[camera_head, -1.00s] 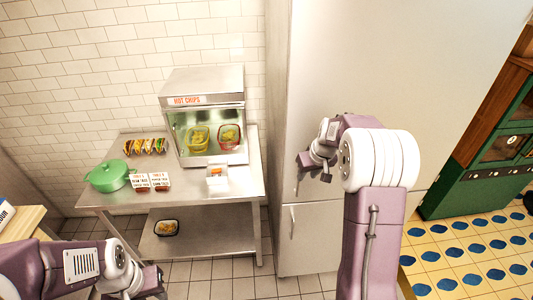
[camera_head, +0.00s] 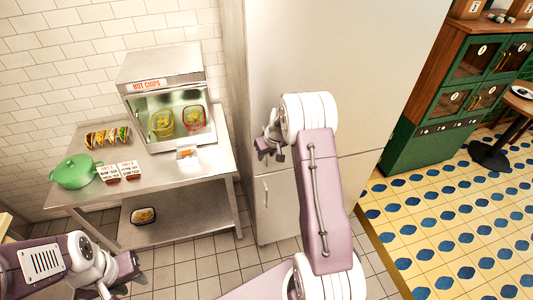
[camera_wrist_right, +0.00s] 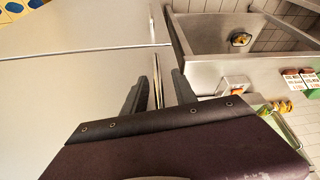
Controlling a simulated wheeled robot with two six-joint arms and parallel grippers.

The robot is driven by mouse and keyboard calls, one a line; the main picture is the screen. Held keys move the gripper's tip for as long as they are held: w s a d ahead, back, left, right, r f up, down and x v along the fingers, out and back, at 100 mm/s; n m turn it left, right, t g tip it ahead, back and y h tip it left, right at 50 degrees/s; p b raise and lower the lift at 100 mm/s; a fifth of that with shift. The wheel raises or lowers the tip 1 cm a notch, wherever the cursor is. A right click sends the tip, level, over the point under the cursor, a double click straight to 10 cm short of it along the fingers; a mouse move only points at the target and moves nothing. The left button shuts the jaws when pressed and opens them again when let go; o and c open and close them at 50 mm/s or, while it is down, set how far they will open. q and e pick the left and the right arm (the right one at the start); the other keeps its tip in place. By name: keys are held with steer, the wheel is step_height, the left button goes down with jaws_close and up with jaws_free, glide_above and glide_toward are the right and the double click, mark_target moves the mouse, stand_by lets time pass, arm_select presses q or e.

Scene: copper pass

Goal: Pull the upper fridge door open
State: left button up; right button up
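The fridge (camera_head: 340,70) is a tall pale grey cabinet in the head view. Its upper door (camera_wrist_right: 70,90) appears shut, with the seam to the lower door (camera_head: 285,205) visible. My right gripper (camera_head: 266,150) is at the upper door's left edge, just above that seam. In the right wrist view, the thin upper-door handle (camera_wrist_right: 157,80) stands between the two spread fingers (camera_wrist_right: 158,92), with a visible gap on either side. In the head view my arm hides most of this handle. My left gripper (camera_head: 132,270) is low at the left, away from the fridge; its fingers are unclear.
A steel table (camera_head: 190,165) left of the fridge bears a hot chips warmer (camera_head: 165,95), a green pot (camera_head: 77,171), tacos and small signs. The lower door has its own handle (camera_head: 266,192). A green cabinet (camera_head: 455,90) stands at the right.

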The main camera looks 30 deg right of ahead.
steer(key=shift+w+d+f, duration=0.15)
jaws_close()
stand_by(1.1)
